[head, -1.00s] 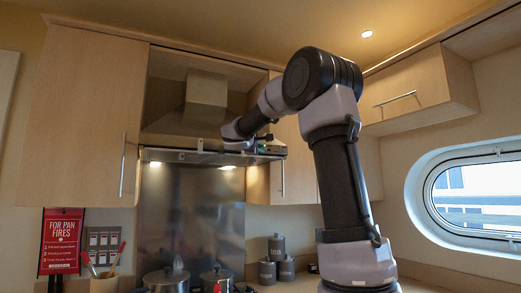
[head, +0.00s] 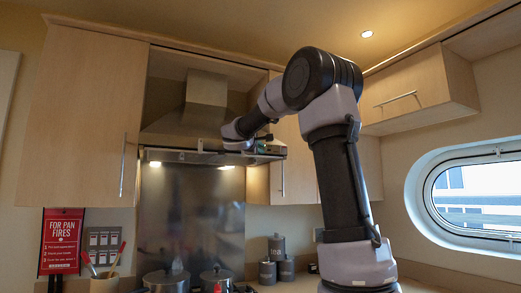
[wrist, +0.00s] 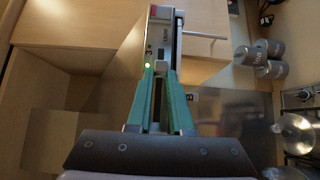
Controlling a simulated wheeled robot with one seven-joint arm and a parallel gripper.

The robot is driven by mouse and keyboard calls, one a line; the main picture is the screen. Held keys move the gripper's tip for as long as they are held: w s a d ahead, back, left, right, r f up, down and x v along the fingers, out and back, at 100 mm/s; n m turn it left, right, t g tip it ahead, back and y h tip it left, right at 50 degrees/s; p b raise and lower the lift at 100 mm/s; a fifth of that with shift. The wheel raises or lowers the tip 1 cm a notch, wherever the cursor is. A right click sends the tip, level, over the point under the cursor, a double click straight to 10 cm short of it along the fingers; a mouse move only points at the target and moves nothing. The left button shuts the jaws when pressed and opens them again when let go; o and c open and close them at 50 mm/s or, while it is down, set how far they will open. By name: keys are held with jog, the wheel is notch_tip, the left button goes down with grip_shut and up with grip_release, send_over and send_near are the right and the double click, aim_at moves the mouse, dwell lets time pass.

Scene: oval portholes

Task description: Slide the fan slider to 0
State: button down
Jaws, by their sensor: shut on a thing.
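The range hood (head: 185,120) hangs between the wall cabinets, with a thin front panel (head: 175,156) along its lower edge. My gripper reaches the right part of this panel in the head view, where my arm hides its fingers. In the wrist view, the two green fingers of my gripper (wrist: 162,75) are close together at the narrow hood panel (wrist: 163,32). A lit green dot and small markings show on the panel beside the left fingertip.
Two hood lamps are lit under the panel. Pots (head: 166,280) stand on the hob below. A wall cabinet (head: 85,120) is left of the hood. Grey canisters (head: 277,250) stand on the counter to the right. A red sign (head: 60,240) hangs at the left.

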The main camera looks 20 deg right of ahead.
jog(key=a, duration=0.3)
jog(key=shift+f, duration=0.1)
jog(key=c, duration=0.8)
grip_release()
jog(key=shift+s, duration=0.1)
jog(key=shift+a, duration=0.1)
jog(key=v, duration=1)
jog(key=shift+s+a, duration=0.25)
jog(key=shift+s, duration=0.05)
